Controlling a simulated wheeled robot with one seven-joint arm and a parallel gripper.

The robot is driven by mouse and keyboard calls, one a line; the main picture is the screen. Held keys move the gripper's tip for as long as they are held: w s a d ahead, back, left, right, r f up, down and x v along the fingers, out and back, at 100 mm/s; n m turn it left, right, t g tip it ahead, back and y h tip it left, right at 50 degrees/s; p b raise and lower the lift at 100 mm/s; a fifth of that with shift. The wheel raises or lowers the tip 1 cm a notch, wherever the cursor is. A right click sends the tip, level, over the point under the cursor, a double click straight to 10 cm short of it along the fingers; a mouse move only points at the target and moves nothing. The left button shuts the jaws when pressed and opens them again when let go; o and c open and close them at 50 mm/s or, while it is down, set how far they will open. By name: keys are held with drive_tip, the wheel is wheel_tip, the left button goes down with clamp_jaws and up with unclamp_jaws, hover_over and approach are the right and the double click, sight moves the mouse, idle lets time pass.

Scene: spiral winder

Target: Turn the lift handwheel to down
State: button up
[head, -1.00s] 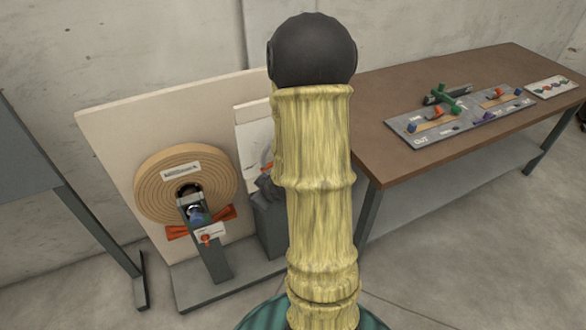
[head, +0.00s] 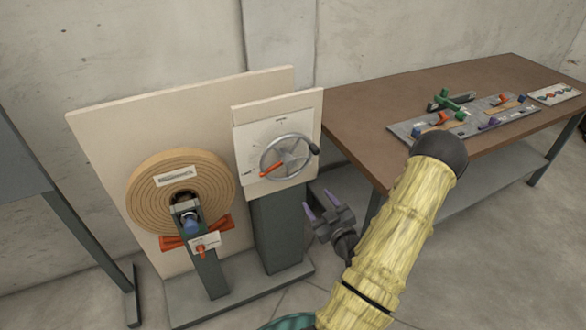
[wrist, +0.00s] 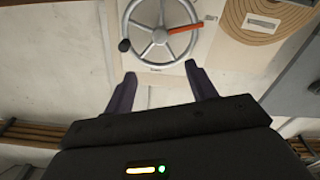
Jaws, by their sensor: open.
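The lift handwheel (head: 288,158) is a grey spoked wheel with a red pointer spoke and a dark knob on its rim. It is mounted on a pale panel (head: 247,152) on a dark pedestal. In the head view the red pointer aims to the lower left and the knob is at the right. My gripper (head: 318,202) is open and empty, below and to the right of the wheel, apart from it. In the wrist view the wheel (wrist: 158,62) shows beyond my spread fingers (wrist: 163,84), with the knob at the left. The panel's small lettering is unreadable.
A tan coil disc (head: 150,200) on a stand is left of the pedestal, with a red part below it. A brown table (head: 370,92) with a grey board is at the right. A dark frame stands at the far left. Bare floor lies in front.

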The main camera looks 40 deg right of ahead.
sight(292, 165)
drive_tip(key=p+x, duration=0.2)
drive_tip(key=x, duration=1.5)
drive_tip(key=shift+w, duration=0.2)
clamp_jaws()
